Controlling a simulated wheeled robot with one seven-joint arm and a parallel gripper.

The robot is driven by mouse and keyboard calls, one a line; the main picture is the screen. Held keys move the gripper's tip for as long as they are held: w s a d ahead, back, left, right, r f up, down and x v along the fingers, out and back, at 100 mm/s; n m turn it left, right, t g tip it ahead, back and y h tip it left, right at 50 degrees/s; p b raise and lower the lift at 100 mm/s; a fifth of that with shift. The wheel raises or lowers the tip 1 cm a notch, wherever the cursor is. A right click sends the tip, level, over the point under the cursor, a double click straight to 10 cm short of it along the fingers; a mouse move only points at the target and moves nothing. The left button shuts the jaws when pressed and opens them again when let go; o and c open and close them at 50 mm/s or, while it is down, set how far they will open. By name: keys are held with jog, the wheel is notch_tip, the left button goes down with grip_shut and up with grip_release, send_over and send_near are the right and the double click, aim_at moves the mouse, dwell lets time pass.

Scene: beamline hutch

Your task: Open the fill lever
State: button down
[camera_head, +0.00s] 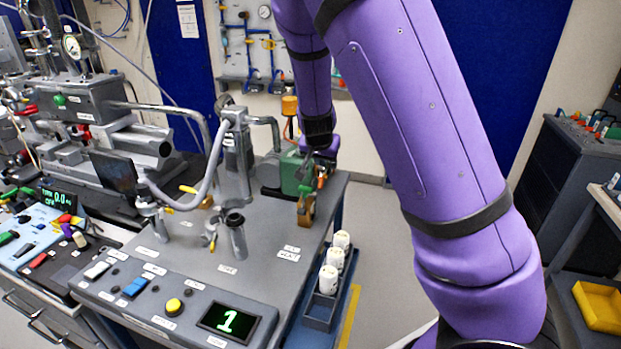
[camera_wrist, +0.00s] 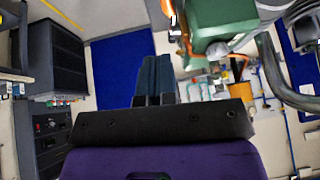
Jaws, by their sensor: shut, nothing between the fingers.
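Which part is the fill lever I cannot tell for certain, as the labels are too small to read. A green pump-like unit (camera_head: 291,172) stands at the far right corner of the grey bench, with orange and green parts on its near side. In the wrist view the green unit (camera_wrist: 222,18) fills the top right, with an orange bar (camera_wrist: 184,32) on its left side. My gripper (camera_wrist: 153,62) is shut and empty, with its dark fingers left of the orange bar and apart from it in the picture. In the head view my gripper is small and partly hidden beside the green unit.
A yellow-handled valve (camera_head: 188,189) and a short metal cylinder (camera_head: 236,236) are on the bench (camera_head: 262,265). White canisters (camera_head: 328,279) stand in a rack at its right side. A control panel with a green "1" display (camera_head: 229,320) is at the front.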

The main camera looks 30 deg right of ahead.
aim_at(323, 181)
jog(key=x, duration=1.1)
jog(key=shift+w+f, duration=0.25)
jog(key=shift+w, duration=0.1)
jog(key=shift+x, duration=0.75)
